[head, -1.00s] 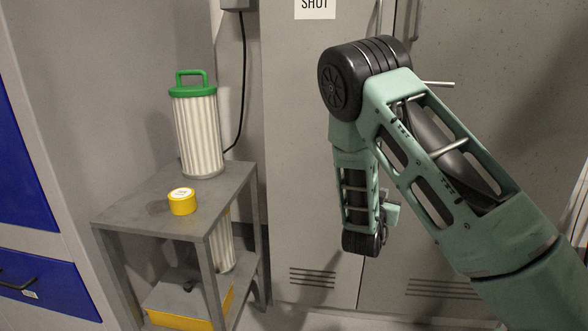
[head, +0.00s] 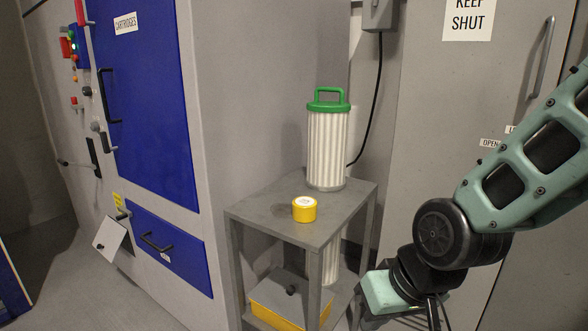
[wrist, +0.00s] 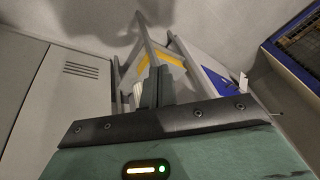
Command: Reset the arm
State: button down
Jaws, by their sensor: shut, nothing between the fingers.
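My arm, pale green with black joints, reaches in from the right edge of the head view and bends down at a black elbow joint. Its lower end runs out of the bottom of that view, so the fingertips are hidden there. In the wrist view my gripper (wrist: 157,85) has its two dark green fingers together with nothing between them. The fingers point toward the legs of a grey stand and appear apart from it.
A grey stand (head: 270,213) carries a white pleated cartridge (head: 327,150) with a green handle and a yellow roll (head: 304,209). A yellow box (head: 275,302) sits on its lower shelf. A blue-doored cabinet (head: 150,100) stands left; a grey cabinet (head: 420,130) stands behind my arm.

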jog(key=s+d+r+n+g+h, duration=0.25)
jog(key=s+n, duration=0.25)
jog(key=s, duration=0.9)
notch_tip(320, 180, up, 16)
jog(key=p, duration=1.5)
jog(key=shift+w+a+g+p, duration=0.3)
jog(key=shift+w+a+g, duration=0.05)
jog(key=shift+w, duration=0.1)
jog(key=shift+f, duration=0.1)
